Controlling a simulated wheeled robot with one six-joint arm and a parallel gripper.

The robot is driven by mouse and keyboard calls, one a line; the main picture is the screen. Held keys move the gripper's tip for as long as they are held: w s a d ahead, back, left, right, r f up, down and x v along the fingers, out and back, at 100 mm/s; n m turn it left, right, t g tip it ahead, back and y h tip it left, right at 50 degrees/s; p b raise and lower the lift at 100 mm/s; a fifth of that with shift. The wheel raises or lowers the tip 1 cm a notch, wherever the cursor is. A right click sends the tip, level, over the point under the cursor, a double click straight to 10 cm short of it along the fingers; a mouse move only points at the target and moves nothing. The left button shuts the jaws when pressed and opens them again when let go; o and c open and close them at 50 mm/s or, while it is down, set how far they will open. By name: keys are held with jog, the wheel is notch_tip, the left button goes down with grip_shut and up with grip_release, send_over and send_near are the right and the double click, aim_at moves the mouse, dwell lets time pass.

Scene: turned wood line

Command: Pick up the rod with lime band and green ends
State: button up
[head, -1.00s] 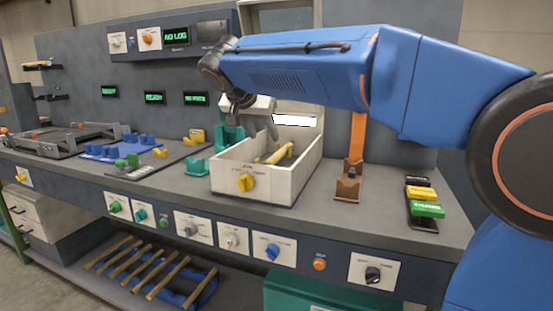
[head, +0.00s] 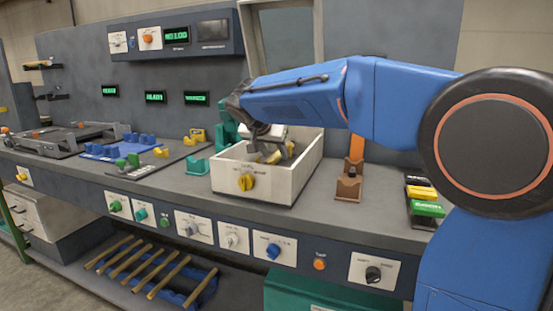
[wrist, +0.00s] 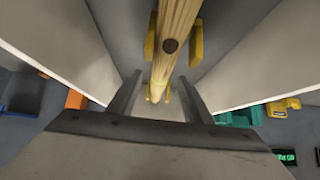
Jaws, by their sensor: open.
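A pale wooden rod (wrist: 170,45) with a dark round spot lies in yellow supports (wrist: 196,42) inside the white open box (head: 228,180). I see no lime band or green ends on the part that shows. My gripper (wrist: 160,76) is open, with one finger on each side of the rod in the wrist view; contact cannot be told. In the head view my gripper (head: 274,148) is at the box opening and hides much of the rod.
The box walls (wrist: 50,50) rise close on both sides of my gripper. A brown stand (head: 348,186) is right of the box, and a teal support (head: 197,167) is left. Several plain rods (head: 150,268) lie on a lower rack.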

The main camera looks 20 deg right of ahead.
aim_at(275, 154)
jog(key=shift+x, duration=0.75)
grip_shut()
jog(key=shift+r, duration=0.15)
notch_tip(275, 154, up, 10)
